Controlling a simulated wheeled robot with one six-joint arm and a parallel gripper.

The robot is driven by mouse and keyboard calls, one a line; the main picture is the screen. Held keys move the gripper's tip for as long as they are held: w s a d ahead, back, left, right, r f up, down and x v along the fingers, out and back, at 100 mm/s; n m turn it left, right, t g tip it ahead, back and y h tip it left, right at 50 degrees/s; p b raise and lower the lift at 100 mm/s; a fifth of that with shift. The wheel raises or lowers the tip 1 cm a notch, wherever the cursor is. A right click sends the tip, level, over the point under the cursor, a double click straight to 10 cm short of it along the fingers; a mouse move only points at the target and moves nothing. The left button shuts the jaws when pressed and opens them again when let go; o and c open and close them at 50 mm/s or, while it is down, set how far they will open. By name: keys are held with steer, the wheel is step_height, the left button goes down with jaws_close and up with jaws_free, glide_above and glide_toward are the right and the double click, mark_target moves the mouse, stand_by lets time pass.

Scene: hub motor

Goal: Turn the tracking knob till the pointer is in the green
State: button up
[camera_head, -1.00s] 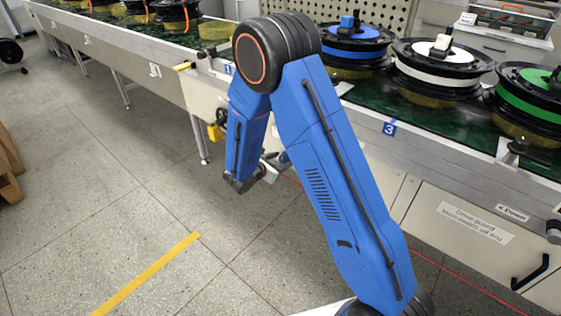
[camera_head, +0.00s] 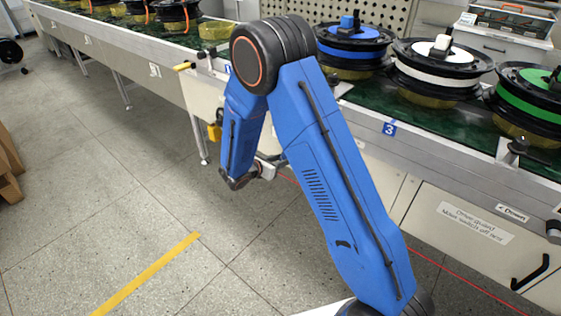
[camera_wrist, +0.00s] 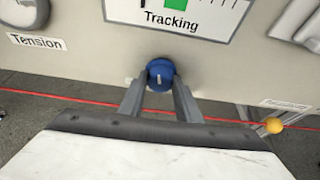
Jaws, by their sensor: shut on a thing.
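The blue tracking knob (camera_wrist: 161,73) sits on the pale panel, at upper middle in the wrist view. It has a white mark on its face. My gripper (camera_wrist: 160,88) is shut on the knob, one finger on each side. Above it is the tracking gauge (camera_wrist: 205,22), labelled "Tracking", with a green band (camera_wrist: 178,6) and black tick marks. The top of the gauge is cut off, and I cannot make out its pointer. In the head view my arm hides the knob.
A grey part labelled "Tension" (camera_wrist: 38,41) is at the panel's upper left. In the head view, spools (camera_head: 440,70) stand on the green conveyor belt (camera_head: 376,106).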

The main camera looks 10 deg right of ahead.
steer(key=n+g+h, duration=0.1)
steer(key=n, duration=0.1)
steer(key=n+g+h, duration=0.1)
steer(key=n, duration=0.1)
steer(key=n+g+h, duration=0.1)
steer(key=n, duration=0.2)
steer(key=shift+w+a+f, duration=0.15)
steer(key=shift+w+a, duration=0.1)
steer(key=shift+h, duration=0.3)
stand_by(0.5)
steer(key=o, duration=1.1)
steer(key=shift+c, duration=0.2)
steer(key=v, duration=1.7)
steer(key=shift+a, duration=0.2)
